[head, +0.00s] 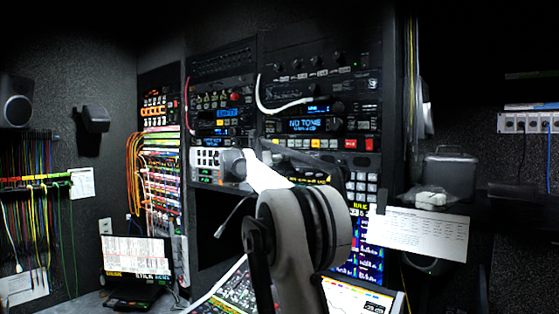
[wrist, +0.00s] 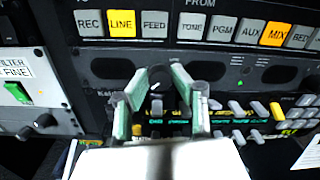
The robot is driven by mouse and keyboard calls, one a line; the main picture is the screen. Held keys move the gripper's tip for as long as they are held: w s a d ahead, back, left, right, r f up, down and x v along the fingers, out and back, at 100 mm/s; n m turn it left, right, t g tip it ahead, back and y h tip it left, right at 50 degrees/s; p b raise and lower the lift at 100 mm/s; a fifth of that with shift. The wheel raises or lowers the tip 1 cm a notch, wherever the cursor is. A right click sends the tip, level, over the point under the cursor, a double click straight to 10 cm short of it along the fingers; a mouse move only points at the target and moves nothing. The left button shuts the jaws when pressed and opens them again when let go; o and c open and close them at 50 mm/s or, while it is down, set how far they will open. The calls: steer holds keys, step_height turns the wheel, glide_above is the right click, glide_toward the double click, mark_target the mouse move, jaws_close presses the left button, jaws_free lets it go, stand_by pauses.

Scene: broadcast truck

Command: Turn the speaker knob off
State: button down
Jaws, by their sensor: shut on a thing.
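The speaker knob is a dark round knob (wrist: 158,78) with a white pointer mark, low on a black rack panel in the wrist view. My gripper (wrist: 160,92) has its pale green-grey finger pads on either side of the knob and is shut on it. The fingers hide parts of the knob and of the panel around it. In the head view, my arm reaches to the rack (head: 318,55), and the knob and fingertips cannot be made out there.
A panel with a green switch (wrist: 18,92) is at the left. A laptop (head: 138,262) stands lower left.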

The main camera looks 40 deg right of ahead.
steer(key=c, duration=1.5)
jaws_free()
steer(key=shift+o, duration=0.2)
steer(key=v, duration=1.2)
